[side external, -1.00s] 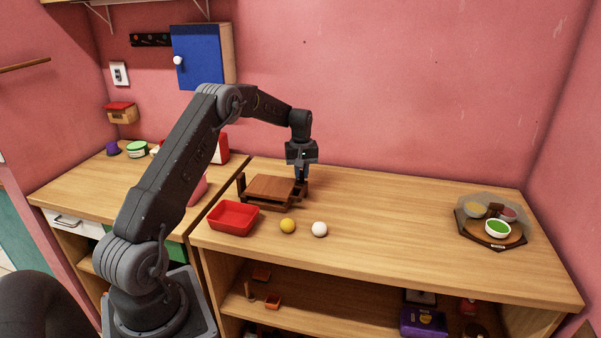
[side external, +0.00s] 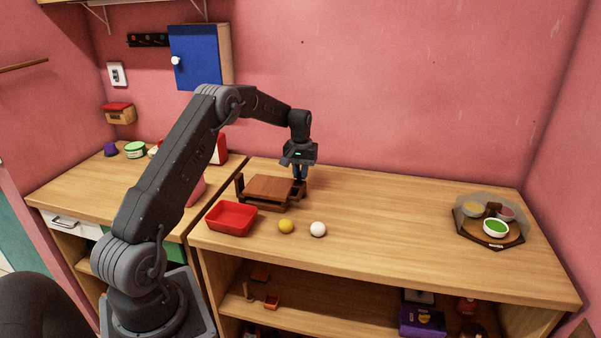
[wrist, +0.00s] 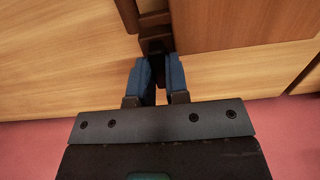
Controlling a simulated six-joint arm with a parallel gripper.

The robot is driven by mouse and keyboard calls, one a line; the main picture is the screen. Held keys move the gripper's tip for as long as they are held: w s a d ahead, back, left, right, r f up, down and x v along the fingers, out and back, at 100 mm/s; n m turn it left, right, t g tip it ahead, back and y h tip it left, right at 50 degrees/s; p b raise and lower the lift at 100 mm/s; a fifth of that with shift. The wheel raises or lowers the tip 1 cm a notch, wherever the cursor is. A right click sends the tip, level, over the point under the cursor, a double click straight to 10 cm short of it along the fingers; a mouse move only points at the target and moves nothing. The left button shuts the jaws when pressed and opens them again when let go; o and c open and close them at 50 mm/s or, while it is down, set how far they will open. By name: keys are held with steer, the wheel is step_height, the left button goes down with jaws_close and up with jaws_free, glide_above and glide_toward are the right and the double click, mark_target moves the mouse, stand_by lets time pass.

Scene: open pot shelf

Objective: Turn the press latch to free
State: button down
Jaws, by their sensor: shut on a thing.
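The wooden press (side external: 270,189) is a low brown frame with a flat board, standing on the counter; its board also shows in the wrist view (wrist: 240,22). My gripper (side external: 300,178) points down at the press's back right corner. In the wrist view, the blue fingers of my gripper (wrist: 160,78) are shut on a small dark brown piece, the latch (wrist: 157,45), at the edge of the frame. The fingers hide most of the latch, so its exact angle is hard to tell.
A red tray (side external: 231,219), a yellow ball (side external: 286,226) and a white ball (side external: 318,229) sit in front of the press. A tray with several small bowls (side external: 488,240) stands at the far right. The counter between is clear. The pink wall is close behind.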

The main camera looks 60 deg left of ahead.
steer(key=c, duration=1.1)
jaws_free()
steer(key=shift+r, duration=0.15)
step_height(320, 180, up, 14)
steer(key=shift+f, duration=0.2)
